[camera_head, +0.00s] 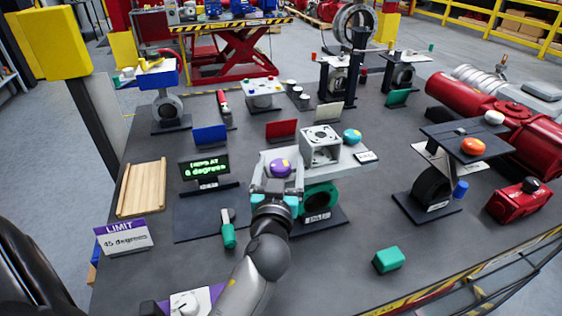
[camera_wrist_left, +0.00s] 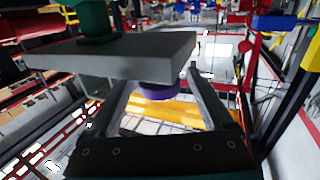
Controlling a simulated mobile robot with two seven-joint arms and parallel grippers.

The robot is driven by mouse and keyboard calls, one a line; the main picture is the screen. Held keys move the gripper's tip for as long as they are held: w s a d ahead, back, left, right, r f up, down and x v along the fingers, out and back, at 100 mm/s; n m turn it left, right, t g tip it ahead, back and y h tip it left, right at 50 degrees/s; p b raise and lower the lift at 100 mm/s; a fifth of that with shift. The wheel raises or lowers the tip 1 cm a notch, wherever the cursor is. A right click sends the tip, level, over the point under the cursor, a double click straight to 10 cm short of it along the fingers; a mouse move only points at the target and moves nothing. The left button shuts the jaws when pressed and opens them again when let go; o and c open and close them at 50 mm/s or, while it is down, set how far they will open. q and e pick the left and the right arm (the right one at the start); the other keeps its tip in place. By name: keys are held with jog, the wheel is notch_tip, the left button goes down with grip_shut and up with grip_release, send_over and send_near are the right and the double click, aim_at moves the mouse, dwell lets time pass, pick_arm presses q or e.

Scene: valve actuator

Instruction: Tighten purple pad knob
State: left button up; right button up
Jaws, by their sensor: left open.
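The purple pad knob (camera_head: 280,168), with a small yellow mark on top, sits on a pale plate near the middle of the table in the head view. My left gripper (camera_head: 278,176) is open, with one finger on either side of the knob. In the left wrist view the purple knob (camera_wrist_left: 158,91) shows between the two spread fingers, its upper part hidden by a grey plate (camera_wrist_left: 130,57). I cannot tell whether either finger touches it. My right gripper is not in view.
A white fan-like box (camera_head: 320,146) and a teal knob (camera_head: 352,136) stand right of the purple knob. A green-lit display (camera_head: 205,167) reads 6 degrees. A purple LIMIT sign (camera_head: 123,237) reads 45 degrees. The table's front right is mostly clear around a green block (camera_head: 388,260).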

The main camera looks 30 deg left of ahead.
pick_arm(q)
jog(key=shift+c, duration=0.2)
grip_shut()
dwell(0.5)
